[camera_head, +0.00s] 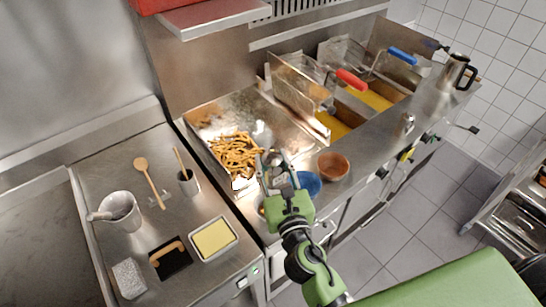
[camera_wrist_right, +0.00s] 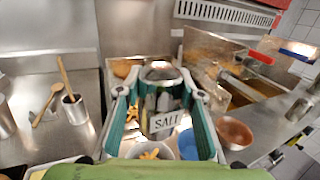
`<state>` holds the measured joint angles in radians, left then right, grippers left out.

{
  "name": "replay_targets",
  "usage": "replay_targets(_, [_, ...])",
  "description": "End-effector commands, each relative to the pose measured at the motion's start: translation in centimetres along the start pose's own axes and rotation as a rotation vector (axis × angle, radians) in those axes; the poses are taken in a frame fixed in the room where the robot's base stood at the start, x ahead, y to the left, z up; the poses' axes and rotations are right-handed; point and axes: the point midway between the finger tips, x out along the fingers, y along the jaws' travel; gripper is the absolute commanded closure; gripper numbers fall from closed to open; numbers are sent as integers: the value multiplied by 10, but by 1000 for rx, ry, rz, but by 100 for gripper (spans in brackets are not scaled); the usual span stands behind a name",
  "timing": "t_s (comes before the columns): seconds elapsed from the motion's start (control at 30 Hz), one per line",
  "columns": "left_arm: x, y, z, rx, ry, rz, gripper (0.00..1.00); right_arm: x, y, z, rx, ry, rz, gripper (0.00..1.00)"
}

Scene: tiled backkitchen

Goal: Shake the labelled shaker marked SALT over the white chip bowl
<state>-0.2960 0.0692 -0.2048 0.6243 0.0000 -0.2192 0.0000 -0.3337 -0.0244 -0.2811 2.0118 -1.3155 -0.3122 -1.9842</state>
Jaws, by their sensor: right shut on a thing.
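My right gripper (camera_head: 274,160) is shut on the shaker. In the right wrist view the shaker (camera_wrist_right: 163,98) sits between the two fingers, with a domed metal top and a label that reads SALT. The white chip bowl (camera_head: 243,184) shows only in part, left of the gripper, at the front edge of the fry tray. In the right wrist view the bowl (camera_wrist_right: 134,152) is below and beyond the shaker, with a few chips in it. I cannot tell whether the shaker is exactly above it. My left gripper is not in view.
A pile of fries (camera_head: 234,153) lies in the metal tray. A blue bowl (camera_head: 309,184) and a brown bowl (camera_head: 333,166) stand right of the gripper. Fryers with a red-handled basket (camera_head: 351,80) are behind. A yellow-filled container (camera_head: 214,239) is on the left counter.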

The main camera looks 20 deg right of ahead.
Motion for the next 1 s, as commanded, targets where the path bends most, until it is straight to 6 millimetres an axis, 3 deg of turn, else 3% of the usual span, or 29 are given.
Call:
replay_targets(0.37, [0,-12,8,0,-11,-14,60,2,-4,-8,-196,-83,5,90])
replay_targets(0.43, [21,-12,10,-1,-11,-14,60,2,-6,-22,-276,-118,4,90])
replay_targets(1.0, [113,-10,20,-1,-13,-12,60,7,-17,-50,-841,-354,1,90])
